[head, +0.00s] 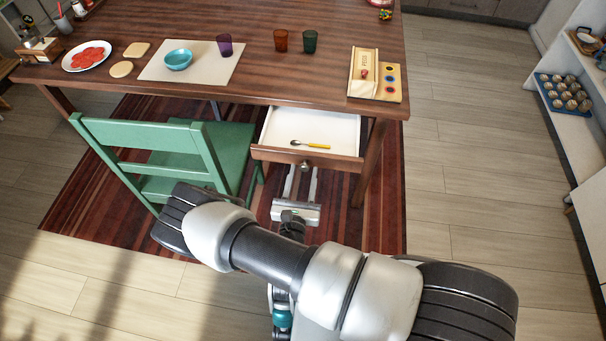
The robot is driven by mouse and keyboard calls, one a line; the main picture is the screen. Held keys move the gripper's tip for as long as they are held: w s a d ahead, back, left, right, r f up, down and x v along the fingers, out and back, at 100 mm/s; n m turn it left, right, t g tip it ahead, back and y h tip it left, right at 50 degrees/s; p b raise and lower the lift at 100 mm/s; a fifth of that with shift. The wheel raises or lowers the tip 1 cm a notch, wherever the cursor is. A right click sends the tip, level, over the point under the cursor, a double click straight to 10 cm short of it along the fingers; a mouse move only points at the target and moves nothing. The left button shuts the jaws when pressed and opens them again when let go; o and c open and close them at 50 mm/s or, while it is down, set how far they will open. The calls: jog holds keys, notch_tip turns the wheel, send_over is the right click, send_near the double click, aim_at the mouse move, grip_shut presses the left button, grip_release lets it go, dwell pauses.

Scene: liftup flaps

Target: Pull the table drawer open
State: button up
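The wooden table (310,88) has a drawer (307,160) under its top, near the right end. The drawer is pulled out, and its white inside shows. A small utensil with a yellow handle (308,144) lies in it. A round dark knob (304,166) is on the middle of the drawer front. My gripper (301,173) is just below the knob in the picture, at the drawer front's lower edge. Its two fingers are apart with a gap between them, and nothing shows in the gap. I cannot tell whether a fingertip touches the drawer front.
A green chair (160,145) stands close to the left of the drawer and my gripper. A table leg (369,160) is to the right. The floor at right is clear.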

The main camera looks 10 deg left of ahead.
jog(key=s, duration=1.7)
jog(key=shift+s+a, duration=0.25)
jog(key=shift+a, duration=0.05)
jog(key=w+d+r+m+g+h, duration=0.25)
jog(key=d+r+m+g, duration=0.3)
jog(key=r+m, duration=0.3)
jog(key=w+d+r+m+g+h, duration=0.1)
jog(key=d+r+m+g+h, duration=0.45)
jog(key=r, duration=0.45)
jog(key=w+d+r+m+g+h, duration=0.2)
jog(key=d+r+m+g, duration=0.35)
jog(key=r+m, duration=0.35)
jog(key=s+d+r+m+t+y+p, duration=0.2)
jog(key=r+m+y+p, duration=0.3)
jog(key=r, duration=0.9)
jog(key=s+d+r+m+t+y+p, duration=0.2)
jog(key=r+m+y+p, duration=0.3)
jog(key=r, duration=1)
jog(key=s+m+p, duration=0.1)
jog(key=m+p, duration=0.1)
jog(key=shift+s+d+r+m+y+p, duration=0.2)
jog(key=shift+s+d+m+y+p, duration=0.1)
jog(key=shift+s+d, duration=0.1)
